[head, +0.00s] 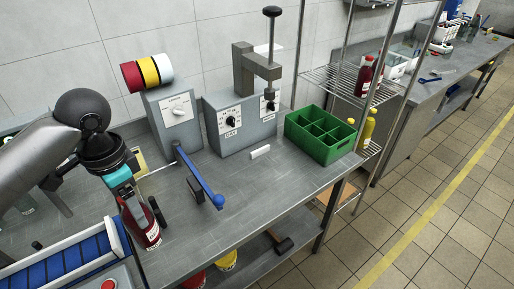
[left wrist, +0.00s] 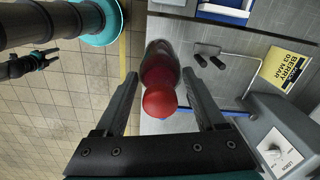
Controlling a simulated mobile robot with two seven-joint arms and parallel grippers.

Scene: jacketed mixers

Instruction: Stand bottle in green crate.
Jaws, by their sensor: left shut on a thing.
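A dark red bottle (head: 145,232) with a white label is held upright by my left gripper (head: 143,207), low over the near left part of the bench. I cannot tell whether its base touches the bench. In the left wrist view its red top (left wrist: 160,104) lies between the two black fingers of my left gripper (left wrist: 160,88). The green crate (head: 305,142) stands on the bench's far right end, and its visible compartments look empty. My left gripper is well to the left of it. My right gripper (left wrist: 38,62) shows small in the left wrist view, over the floor, with prongs apart.
Grey machines (head: 240,120) with dials stand behind, with a tall clamp post.

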